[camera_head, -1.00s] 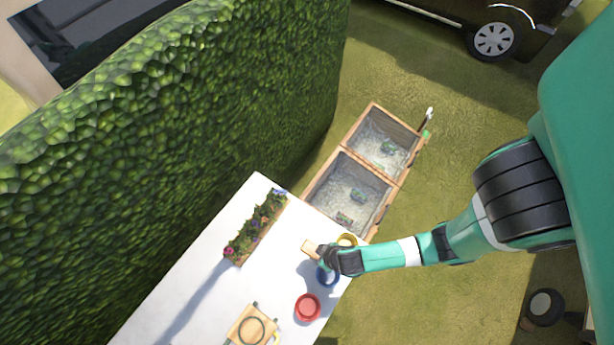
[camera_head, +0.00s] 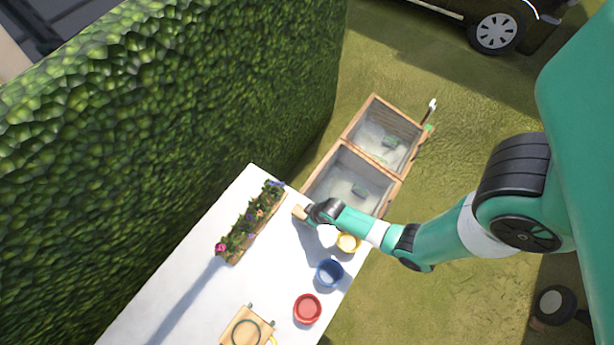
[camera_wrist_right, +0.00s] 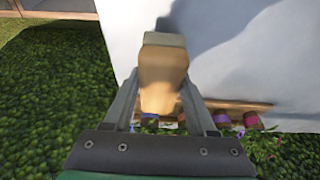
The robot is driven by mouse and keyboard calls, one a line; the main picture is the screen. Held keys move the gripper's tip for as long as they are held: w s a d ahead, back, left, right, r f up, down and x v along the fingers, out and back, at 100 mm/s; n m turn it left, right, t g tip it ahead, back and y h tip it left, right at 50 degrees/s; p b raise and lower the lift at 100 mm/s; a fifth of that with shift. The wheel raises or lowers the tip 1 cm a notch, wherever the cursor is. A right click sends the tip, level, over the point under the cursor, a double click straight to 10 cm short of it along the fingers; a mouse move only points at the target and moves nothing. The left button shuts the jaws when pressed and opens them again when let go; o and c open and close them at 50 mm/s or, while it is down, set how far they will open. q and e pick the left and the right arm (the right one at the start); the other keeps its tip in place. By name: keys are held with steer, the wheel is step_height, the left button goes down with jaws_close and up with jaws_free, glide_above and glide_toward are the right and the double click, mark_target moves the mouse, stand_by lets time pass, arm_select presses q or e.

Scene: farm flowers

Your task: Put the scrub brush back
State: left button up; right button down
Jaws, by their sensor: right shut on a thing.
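The scrub brush, a pale wooden block (camera_head: 298,212), is held in my right gripper (camera_head: 310,211) near the table's edge beside the wooden basins. In the right wrist view the wooden block (camera_wrist_right: 162,72) sits between both fingers of my right gripper (camera_wrist_right: 160,92), with the white table beyond it. My left gripper is not in view.
The white table (camera_head: 205,290) carries a flower planter (camera_head: 235,247), yellow (camera_head: 347,242), blue (camera_head: 329,273) and red (camera_head: 307,309) bowls, and a wooden board (camera_head: 236,335). Two wood-framed basins (camera_head: 342,146) adjoin its far edge. A hedge (camera_head: 170,130) stands left.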

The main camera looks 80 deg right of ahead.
step_height(320, 180, down, 3)
steer(key=shift+r+b, duration=0.2)
steer(key=shift+b, duration=0.1)
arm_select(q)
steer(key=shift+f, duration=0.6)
arm_select(e)
steer(key=shift+f, duration=0.2)
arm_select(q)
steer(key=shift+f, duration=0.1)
arm_select(e)
steer(key=shift+c, duration=1)
jaws_free()
steer(key=shift+s+r, duration=0.1)
steer(key=shift+r, duration=0.05)
steer(key=shift+r, duration=0.2)
arm_select(q)
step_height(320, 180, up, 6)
steer(key=p, duration=0.6)
arm_select(e)
steer(key=v, duration=1.2)
